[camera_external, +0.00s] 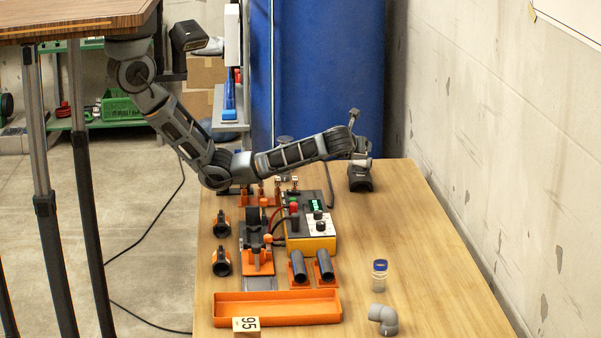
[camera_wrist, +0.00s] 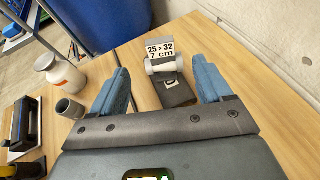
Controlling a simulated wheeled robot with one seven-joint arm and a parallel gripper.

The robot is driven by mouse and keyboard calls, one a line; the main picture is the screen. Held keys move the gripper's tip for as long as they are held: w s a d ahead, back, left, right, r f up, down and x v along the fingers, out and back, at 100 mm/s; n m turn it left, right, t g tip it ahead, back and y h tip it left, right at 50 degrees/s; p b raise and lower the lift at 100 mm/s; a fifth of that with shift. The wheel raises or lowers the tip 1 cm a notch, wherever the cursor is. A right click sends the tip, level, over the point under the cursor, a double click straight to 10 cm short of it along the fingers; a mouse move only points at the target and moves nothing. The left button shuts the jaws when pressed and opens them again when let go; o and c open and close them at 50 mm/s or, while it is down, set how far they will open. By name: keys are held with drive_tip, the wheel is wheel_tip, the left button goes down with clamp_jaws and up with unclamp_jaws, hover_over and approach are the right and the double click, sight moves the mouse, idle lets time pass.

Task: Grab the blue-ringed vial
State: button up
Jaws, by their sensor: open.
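The blue-ringed vial (camera_external: 380,276) stands upright near the front right of the table, a clear small bottle with a blue band near its top. It does not show in the wrist view. My arm reaches over the table's far part, well behind the vial, and its fingers cannot be made out in the outside view. In the wrist view my gripper (camera_wrist: 161,67) is open, its two blue fingers wide apart. Between and beyond them is a dark holder (camera_wrist: 177,91) with a white cylinder (camera_wrist: 161,64) and a "25 x 32 7 cm" sign (camera_wrist: 160,48).
A grey pipe elbow (camera_external: 383,319) lies just in front of the vial. An orange tray (camera_external: 277,308), two dark tubes and a yellow-black control box (camera_external: 310,232) stand left of it. A white bottle (camera_wrist: 60,74) and a grey pipe piece (camera_wrist: 70,108) stand left of my fingers.

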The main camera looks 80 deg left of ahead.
sight(381, 261)
drive_tip(key=shift+c, duration=0.4)
drive_tip(key=shift+c, duration=0.9)
drive_tip(key=shift+d, duration=0.1)
drive_tip(key=w+d+f+m+t+h+p, duration=0.25)
drive_tip(key=d+m+t+h, duration=0.2)
drive_tip(key=d, duration=1.15)
drive_tip(key=s+d+f+m+t+h+p, duration=0.1)
drive_tip(key=s+d+m+h, duration=0.2)
drive_tip(key=d, duration=0.9)
drive_tip(key=s+d+f+m+h+p, duration=0.1)
drive_tip(key=s+d+m+h, duration=0.3)
drive_tip(key=d, duration=0.9)
drive_tip(key=s+d+f+m+t+h+p, duration=0.1)
drive_tip(key=s+d+m+h, duration=0.3)
drive_tip(key=d, duration=0.9)
drive_tip(key=shift+s+d+f+m+t+h+p, duration=0.15)
drive_tip(key=shift+m+t+h+p, duration=0.1)
drive_tip(key=shift+m+h, duration=0.3)
drive_tip(key=shift+s+d+f+m+t+h+p, duration=0.1)
drive_tip(key=shift+f+m+h+p, duration=0.1)
drive_tip(key=shift+m+h, duration=0.25)
drive_tip(key=shift+x, duration=1.1)
drive_tip(key=shift+r+b+x, duration=0.2)
drive_tip(key=shift+b+x, duration=0.15)
drive_tip(key=shift+x, duration=2.3)
